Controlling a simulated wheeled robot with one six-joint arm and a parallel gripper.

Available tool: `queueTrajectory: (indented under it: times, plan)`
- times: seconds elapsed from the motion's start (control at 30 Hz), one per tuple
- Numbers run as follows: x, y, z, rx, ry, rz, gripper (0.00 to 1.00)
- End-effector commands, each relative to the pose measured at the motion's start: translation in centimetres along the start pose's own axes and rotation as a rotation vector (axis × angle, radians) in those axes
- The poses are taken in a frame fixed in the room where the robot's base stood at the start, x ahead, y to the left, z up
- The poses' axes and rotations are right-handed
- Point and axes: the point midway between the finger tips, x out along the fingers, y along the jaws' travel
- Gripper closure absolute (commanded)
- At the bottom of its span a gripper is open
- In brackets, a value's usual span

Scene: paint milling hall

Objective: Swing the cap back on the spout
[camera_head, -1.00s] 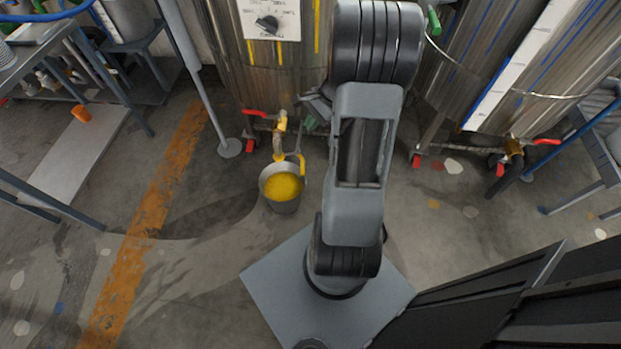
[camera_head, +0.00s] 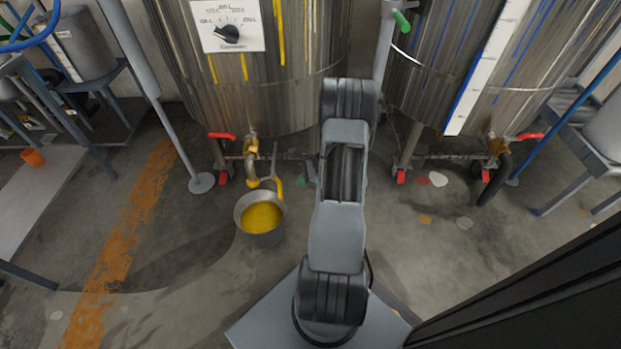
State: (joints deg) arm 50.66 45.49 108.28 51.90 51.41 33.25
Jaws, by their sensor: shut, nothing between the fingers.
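A brass valve (camera_head: 251,147) with a red lever sits low on the steel tank, and its spout (camera_head: 252,175) points down. The spout has a yellow lower end. A yellow curved piece (camera_head: 279,188) on a thin grey rod stands just right of the spout, above the bucket rim; I cannot tell whether it is the cap. My gripper (camera_head: 307,169) shows only partly at the left of my arm, right of the spout and apart from it. It looks shut and empty. My arm hides part of it.
A metal bucket (camera_head: 240,221) of yellow paint stands on the floor below the spout. A grey post (camera_head: 178,150) with a round foot is to the left. A second tank (camera_head: 425,90) with its own valve (camera_head: 497,147) stands at right. Floor around the bucket is clear.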

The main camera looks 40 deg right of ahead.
Motion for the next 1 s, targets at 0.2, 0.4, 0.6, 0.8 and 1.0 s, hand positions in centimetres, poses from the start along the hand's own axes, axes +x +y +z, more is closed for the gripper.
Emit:
queueTrajectory:
  times: [0.2, 0.4, 0.6, 0.8, 1.0]
  plan:
    - [3.1, 0.1, 1.1, -0.003, 0.000, 0.002, 1.00]
    - [4.2, 0.0, 2.2, -0.002, 0.000, 0.001, 1.00]
    - [4.5, 0.0, 2.6, -0.001, 0.000, 0.001, 1.00]
    - [4.5, 0.0, 2.6, -0.001, 0.000, 0.001, 1.00]
    - [4.9, 0.2, 3.2, -0.002, 0.001, 0.003, 1.00]
